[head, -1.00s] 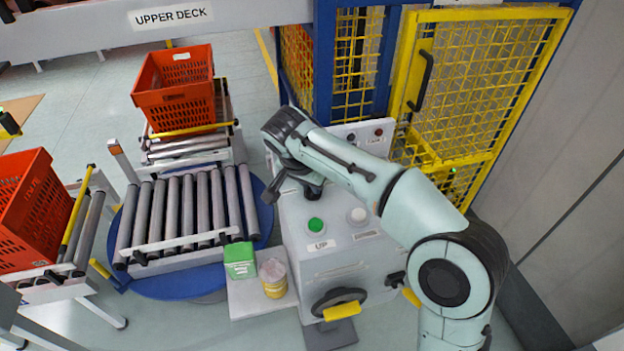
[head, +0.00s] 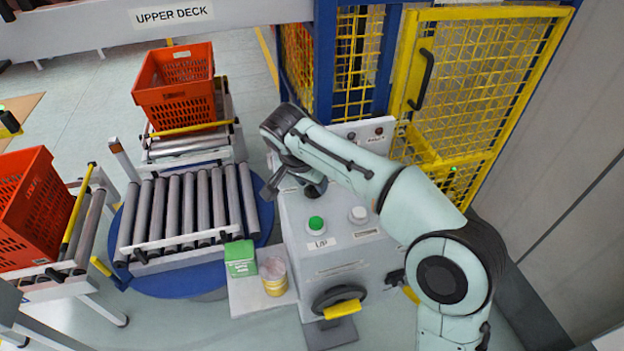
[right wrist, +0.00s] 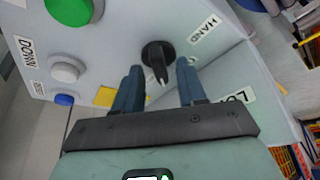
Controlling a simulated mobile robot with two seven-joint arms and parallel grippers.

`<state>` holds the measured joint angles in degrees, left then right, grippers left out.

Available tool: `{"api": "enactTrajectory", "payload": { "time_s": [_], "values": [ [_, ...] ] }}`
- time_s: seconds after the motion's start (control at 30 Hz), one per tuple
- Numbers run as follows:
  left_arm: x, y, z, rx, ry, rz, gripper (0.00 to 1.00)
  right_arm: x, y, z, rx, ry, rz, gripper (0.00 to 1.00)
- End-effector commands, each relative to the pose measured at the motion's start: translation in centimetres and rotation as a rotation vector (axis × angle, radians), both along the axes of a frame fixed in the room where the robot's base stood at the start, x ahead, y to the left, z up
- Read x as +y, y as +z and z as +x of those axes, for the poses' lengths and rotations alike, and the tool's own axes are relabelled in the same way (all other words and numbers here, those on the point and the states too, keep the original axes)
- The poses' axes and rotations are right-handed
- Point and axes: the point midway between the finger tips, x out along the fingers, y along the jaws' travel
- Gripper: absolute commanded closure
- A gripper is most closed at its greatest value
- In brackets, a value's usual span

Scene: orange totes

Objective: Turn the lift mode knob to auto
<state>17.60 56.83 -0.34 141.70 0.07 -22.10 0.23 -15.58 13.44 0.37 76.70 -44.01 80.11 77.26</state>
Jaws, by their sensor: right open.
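The black lift mode knob (right wrist: 157,55) is on the sloped grey control panel (right wrist: 115,40) in the right wrist view. Its pointer, with a pale tip, points down the picture toward my gripper. A HAND label (right wrist: 204,31) is to its right. No AUTO label can be read. My right gripper (right wrist: 159,80) is open, its two dark fingers one on each side of the pointer's tip; I cannot tell whether they touch it. In the head view my right arm (head: 345,165) reaches over the control box and hides part of its top. My left gripper is not in view.
A green button (head: 316,223) and a white button (head: 358,214) are on the same panel. A handwheel with a yellow grip (head: 342,309) is on the box front. A yellow mesh gate (head: 480,90) stands behind. Orange totes (head: 178,85) and rollers are to the left.

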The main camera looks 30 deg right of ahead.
Motion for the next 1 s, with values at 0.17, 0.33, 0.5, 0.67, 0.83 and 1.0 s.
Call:
{"api": "enactTrajectory", "payload": {
  "time_s": [0.17,0.33,0.5,0.67,0.83,1.0],
  "values": [
    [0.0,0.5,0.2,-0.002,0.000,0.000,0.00,0.9,2.4,-0.4,-0.006,0.004,0.002,0.60],
    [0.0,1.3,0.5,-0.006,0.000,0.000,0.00,2.2,6.1,-1.1,-0.007,0.004,0.002,0.60],
    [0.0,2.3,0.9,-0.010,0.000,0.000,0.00,3.3,9.5,-1.8,-0.006,0.002,0.001,0.60],
    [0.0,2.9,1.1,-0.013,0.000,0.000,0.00,4.0,11.5,-2.3,-0.005,0.001,0.000,0.60],
    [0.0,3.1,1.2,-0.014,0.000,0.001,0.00,4.3,12.2,-2.6,-0.002,0.000,0.000,0.60],
    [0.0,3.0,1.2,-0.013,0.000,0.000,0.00,4.4,12.2,-2.6,-0.002,0.000,0.000,0.60]
  ]
}}
